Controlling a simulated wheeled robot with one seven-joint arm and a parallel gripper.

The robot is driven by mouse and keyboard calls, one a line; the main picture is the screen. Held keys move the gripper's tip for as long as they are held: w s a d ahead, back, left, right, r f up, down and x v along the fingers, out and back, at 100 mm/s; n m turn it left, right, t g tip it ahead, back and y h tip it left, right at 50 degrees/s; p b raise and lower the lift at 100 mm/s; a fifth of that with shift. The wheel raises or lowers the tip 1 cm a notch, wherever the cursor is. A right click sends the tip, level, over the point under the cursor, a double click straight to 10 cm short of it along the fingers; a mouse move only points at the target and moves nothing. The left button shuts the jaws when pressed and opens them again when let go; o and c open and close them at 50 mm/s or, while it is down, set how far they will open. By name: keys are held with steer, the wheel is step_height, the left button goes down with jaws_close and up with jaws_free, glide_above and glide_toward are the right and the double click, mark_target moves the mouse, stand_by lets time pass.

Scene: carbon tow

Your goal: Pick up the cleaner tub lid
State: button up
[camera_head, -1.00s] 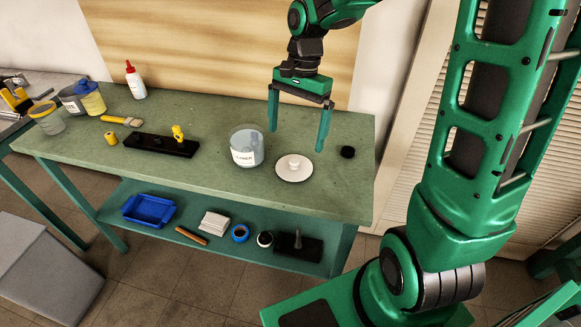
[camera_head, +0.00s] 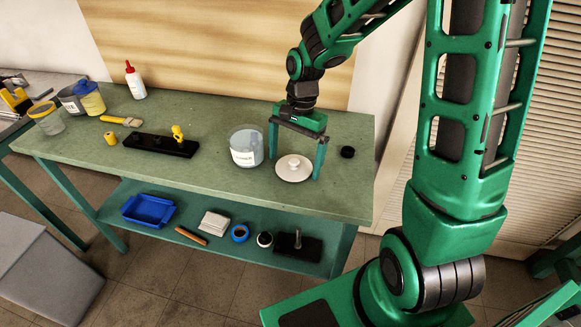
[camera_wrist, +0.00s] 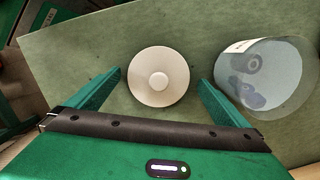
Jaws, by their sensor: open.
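The cleaner tub lid (camera_head: 293,169) is a round white disc with a small knob, lying on the green bench. In the wrist view the lid (camera_wrist: 158,77) sits centred between my fingers with its knob up. My gripper (camera_head: 296,168) is open and low over the lid, one finger on each side; in the wrist view its fingertips (camera_wrist: 160,80) stand apart from the lid's rim. The clear cleaner tub (camera_head: 246,148) stands open just left of the lid. It also shows right of my gripper in the wrist view (camera_wrist: 265,78), with dark and bluish objects inside.
A black tray with a yellow piece (camera_head: 162,145), a brush (camera_head: 121,120) and a red-capped bottle (camera_head: 135,82) stand farther left. The bench's front right area is clear.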

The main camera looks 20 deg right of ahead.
steer(key=shift+c, duration=0.6)
steer(key=c, duration=1)
steer(key=shift+r, duration=0.1)
